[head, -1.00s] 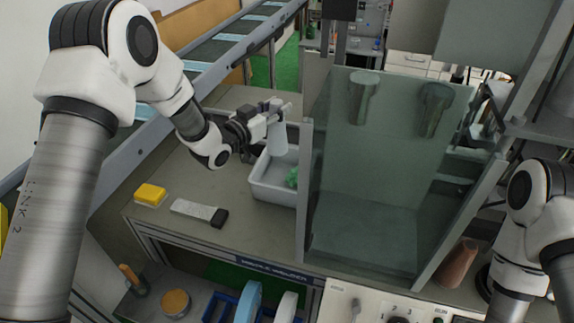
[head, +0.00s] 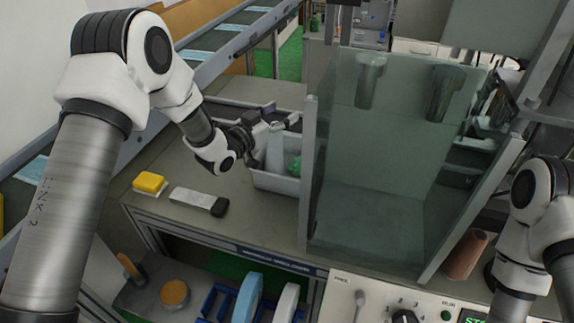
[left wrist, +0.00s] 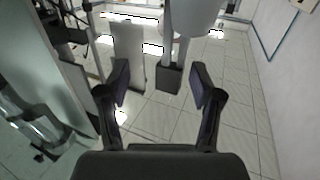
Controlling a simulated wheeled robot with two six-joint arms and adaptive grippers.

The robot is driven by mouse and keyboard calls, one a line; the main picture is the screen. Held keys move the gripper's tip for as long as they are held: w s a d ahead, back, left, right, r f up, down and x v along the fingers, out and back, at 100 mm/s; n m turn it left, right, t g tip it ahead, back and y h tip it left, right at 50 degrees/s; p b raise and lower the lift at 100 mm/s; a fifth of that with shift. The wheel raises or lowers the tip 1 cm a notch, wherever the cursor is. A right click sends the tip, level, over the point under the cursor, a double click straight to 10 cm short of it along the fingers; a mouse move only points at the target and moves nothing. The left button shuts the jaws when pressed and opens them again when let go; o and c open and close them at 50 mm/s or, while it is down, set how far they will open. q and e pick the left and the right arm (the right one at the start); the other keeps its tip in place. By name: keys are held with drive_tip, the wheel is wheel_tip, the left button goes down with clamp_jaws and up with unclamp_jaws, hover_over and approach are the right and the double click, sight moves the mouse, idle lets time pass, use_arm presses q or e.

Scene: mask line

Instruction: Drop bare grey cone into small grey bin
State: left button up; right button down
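The pale grey cone (head: 275,153) shows in the head view at the left side of the small grey bin (head: 274,182). Its lower part is hidden behind the bin's front wall, and I cannot tell whether it rests on the bottom. A green crumpled thing (head: 294,167) is in the bin to its right. My left gripper (head: 275,125) is just above the cone with its fingers apart. In the left wrist view the fingers (left wrist: 160,85) are wide open with nothing held between them. My right arm shows at the right edge, but its gripper is out of view.
A clear panelled enclosure (head: 375,215) stands directly right of the bin. A yellow block (head: 149,183) and a grey-and-black bar (head: 198,201) lie on the bench to the left. A brown cylinder (head: 465,254) stands at right. A conveyor (head: 235,38) runs behind.

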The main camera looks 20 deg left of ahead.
use_arm(q)
drive_tip(key=shift+s, duration=0.15)
drive_tip(key=v, duration=1.1)
drive_tip(key=shift+s+a, duration=0.25)
drive_tip(key=shift+s, duration=0.1)
